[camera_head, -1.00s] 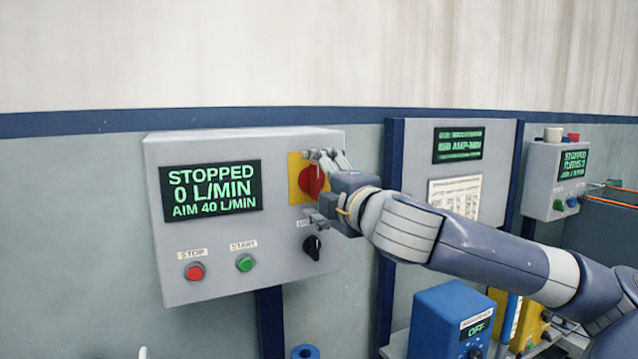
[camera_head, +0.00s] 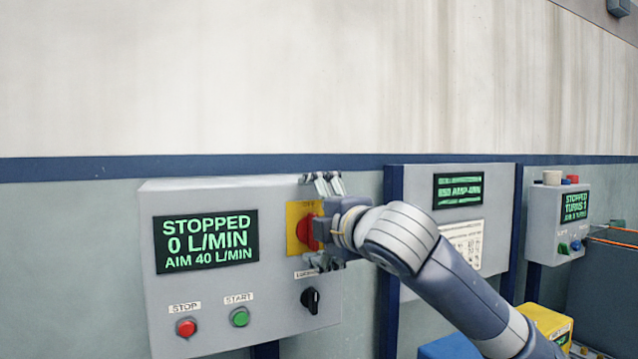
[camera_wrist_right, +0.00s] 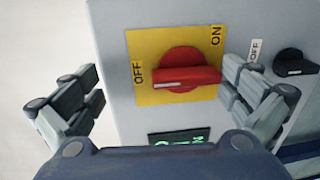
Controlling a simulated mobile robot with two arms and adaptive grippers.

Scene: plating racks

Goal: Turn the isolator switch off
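The isolator switch is a red rotary handle (camera_head: 304,232) on a yellow plate (camera_head: 293,244), at the right side of a grey control box (camera_head: 210,290). In the right wrist view the red handle (camera_wrist_right: 180,78) lies nearly level, its white mark on the left end, beside the OFF label. ON is printed at the plate's upper right. My right gripper (camera_head: 319,222) is open in front of the switch, one finger above and one below, partly hiding it. In the wrist view its fingers (camera_wrist_right: 162,103) stand apart on either side of the handle. My left gripper is not in view.
The box carries a screen (camera_head: 206,241) reading STOPPED, 0 L/MIN, a red stop button (camera_head: 186,328), a green start button (camera_head: 240,317) and a black knob (camera_head: 311,300) just below my gripper. Another panel (camera_head: 428,200) stands to the right, behind my forearm.

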